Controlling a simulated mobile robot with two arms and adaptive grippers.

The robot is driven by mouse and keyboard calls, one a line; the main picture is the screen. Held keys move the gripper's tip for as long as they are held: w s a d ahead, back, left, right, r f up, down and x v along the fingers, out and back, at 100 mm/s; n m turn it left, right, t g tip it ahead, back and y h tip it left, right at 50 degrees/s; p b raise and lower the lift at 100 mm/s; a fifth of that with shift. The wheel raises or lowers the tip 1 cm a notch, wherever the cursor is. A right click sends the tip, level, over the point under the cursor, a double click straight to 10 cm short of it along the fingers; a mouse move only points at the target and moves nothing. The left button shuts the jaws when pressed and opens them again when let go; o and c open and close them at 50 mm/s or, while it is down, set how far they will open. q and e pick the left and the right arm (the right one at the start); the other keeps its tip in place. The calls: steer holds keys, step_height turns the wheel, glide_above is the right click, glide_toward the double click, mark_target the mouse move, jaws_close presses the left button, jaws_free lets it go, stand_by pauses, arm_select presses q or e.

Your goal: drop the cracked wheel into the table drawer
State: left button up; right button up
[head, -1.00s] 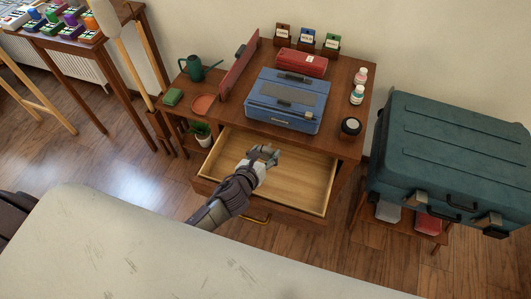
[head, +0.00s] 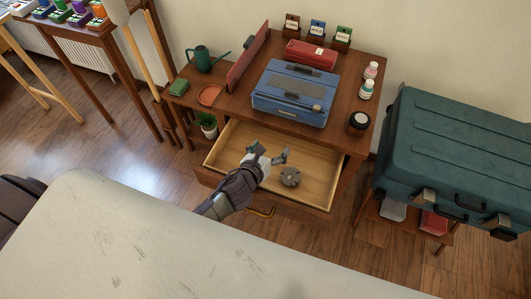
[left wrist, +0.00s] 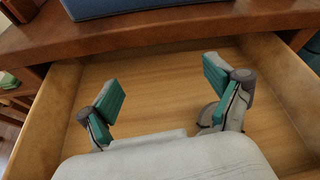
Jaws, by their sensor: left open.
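The cracked wheel (head: 290,177), a small grey disc with notches in its rim, lies on the floor of the open table drawer (head: 322,165). In the left wrist view a grey part of the wheel (left wrist: 208,114) shows, mostly hidden behind the right-hand finger. My left gripper (head: 268,154) is over the drawer, to the left of the wheel in the head view. Its teal-padded fingers (left wrist: 163,88) are spread wide with nothing between them. My right gripper is not in view.
A blue case (head: 292,92) and a red box (head: 311,55) stand on the wooden table above the drawer. A black-topped jar (head: 359,123) sits near its right edge. A large teal suitcase (head: 455,150) stands at the right. A pale surface (head: 150,245) fills the foreground.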

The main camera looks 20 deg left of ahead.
arm_select(q)
steer(key=v, duration=1.1)
steer(key=shift+s+r, duration=0.1)
steer(key=shift+s, duration=0.25)
steer(key=shift+a, duration=0.1)
